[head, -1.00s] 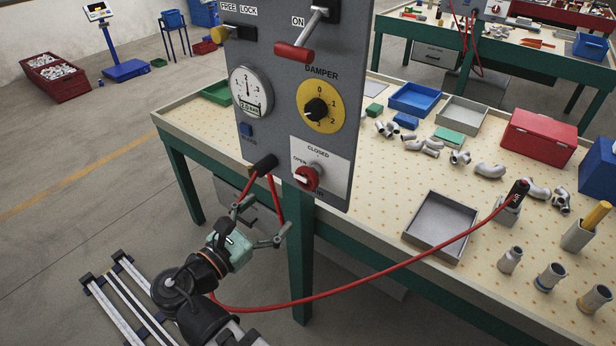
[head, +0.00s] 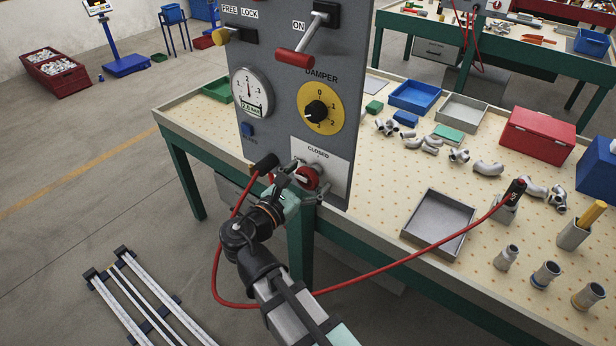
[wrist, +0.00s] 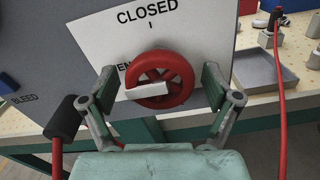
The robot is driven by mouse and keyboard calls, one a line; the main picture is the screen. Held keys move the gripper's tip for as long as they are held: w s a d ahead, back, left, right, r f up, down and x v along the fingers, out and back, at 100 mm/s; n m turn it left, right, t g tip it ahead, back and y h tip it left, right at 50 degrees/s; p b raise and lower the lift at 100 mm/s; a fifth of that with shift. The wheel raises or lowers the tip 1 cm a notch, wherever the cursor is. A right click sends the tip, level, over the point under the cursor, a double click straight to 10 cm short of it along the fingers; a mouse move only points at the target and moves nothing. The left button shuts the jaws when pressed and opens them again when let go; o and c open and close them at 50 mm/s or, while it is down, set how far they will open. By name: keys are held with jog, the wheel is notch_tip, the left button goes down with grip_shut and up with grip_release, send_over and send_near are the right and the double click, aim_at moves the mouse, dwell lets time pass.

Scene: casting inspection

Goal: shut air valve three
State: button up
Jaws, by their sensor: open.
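The air valve is a red round handwheel (wrist: 162,80) with a white pointer bar, in front of a white plate (wrist: 95,38) marked CLOSED at the top. The pointer lies roughly level, toward the OPEN mark at the left, which is partly hidden. In the head view the red wheel (head: 307,178) sits low on the grey panel (head: 285,125). My gripper (wrist: 162,92) is open, its fingers on the left and right of the wheel. I cannot tell whether they touch it. In the head view my gripper (head: 300,182) partly covers the wheel and the plate.
A black hose fitting (wrist: 62,118) with a red hose is left of my gripper. The hose (head: 400,275) loops to a black-and-red tool on the workbench (head: 480,190). A red-handled lever (head: 295,57), yellow damper dial (head: 320,108) and gauge (head: 250,93) are above on the panel.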

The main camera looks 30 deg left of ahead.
jog(key=c, duration=1.2)
jog(key=shift+o, duration=0.2)
jog(key=shift+m+b, duration=0.4)
jog(key=m+b, duration=0.3)
jog(key=shift+a+f+m, duration=0.1)
jog(key=shift+m, duration=0.3)
jog(key=m+b, duration=0.8)
jog(key=m, duration=0.1)
jog(key=shift+a+m+b, duration=0.1)
jog(key=shift+m+b, duration=0.3)
jog(key=shift+r+m+b, duration=0.2)
jog(key=shift+m+b, duration=0.6)
jog(key=shift+m, duration=0.1)
jog(key=shift+r+m+b, duration=0.15)
jog(key=shift+m+b, duration=0.6)
jog(key=shift+m, duration=0.15)
